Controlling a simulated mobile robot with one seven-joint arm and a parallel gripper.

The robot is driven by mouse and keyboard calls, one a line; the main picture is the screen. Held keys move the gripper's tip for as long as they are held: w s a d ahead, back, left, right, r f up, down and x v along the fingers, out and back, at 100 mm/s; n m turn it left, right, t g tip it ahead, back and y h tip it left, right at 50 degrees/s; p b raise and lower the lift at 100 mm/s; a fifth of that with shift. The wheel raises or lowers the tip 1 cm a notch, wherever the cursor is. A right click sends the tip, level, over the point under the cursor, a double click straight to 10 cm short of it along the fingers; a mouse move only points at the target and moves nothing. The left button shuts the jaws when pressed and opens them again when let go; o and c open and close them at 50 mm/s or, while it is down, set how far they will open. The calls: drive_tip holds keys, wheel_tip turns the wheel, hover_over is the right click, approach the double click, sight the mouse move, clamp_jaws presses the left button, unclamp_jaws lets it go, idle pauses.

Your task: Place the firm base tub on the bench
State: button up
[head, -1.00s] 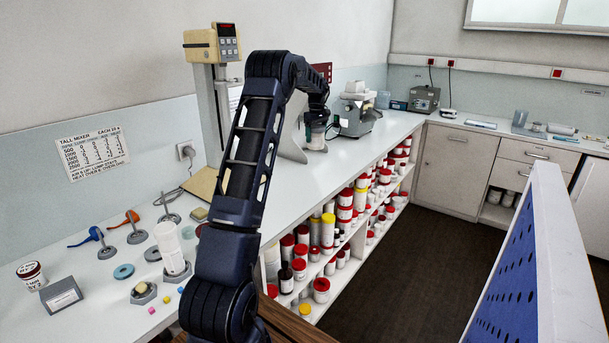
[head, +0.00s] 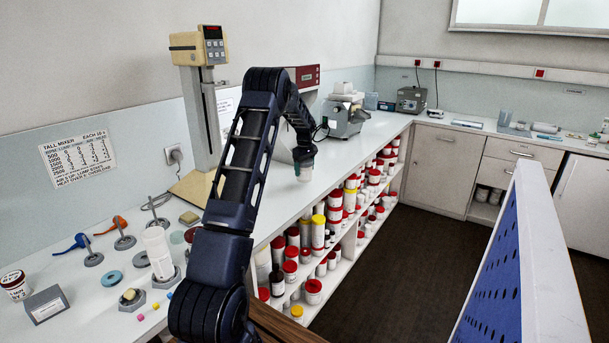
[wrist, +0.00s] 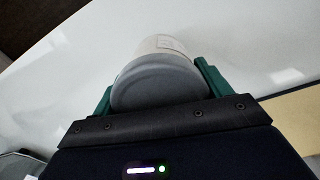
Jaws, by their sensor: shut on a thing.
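My gripper (head: 303,162) is shut on a white tub (head: 304,173) with a grey end. The wrist view shows the tub (wrist: 163,75) between the green fingers of my gripper (wrist: 155,88), its grey end facing the camera. Part of a label shows, but its words cannot be read. The white bench (head: 335,165) lies behind and below the tub in both views. I cannot tell the exact gap between the tub and the bench top.
A tall mixer (head: 205,100) stands left of my gripper, a grey machine (head: 345,118) farther back. Shelves (head: 343,245) of red-lidded tubs sit under the bench's front edge. Small tools and a dark-lidded tub (head: 15,284) occupy the near left. The bench middle is clear.

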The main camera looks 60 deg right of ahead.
sight(304, 173)
drive_tip(key=shift+f, duration=1.5)
drive_tip(key=shift+f, duration=0.1)
drive_tip(key=o, duration=1.2)
wheel_tip(304, 173, up, 12)
drive_tip(key=shift+r, duration=0.1)
drive_tip(key=shift+w, duration=0.1)
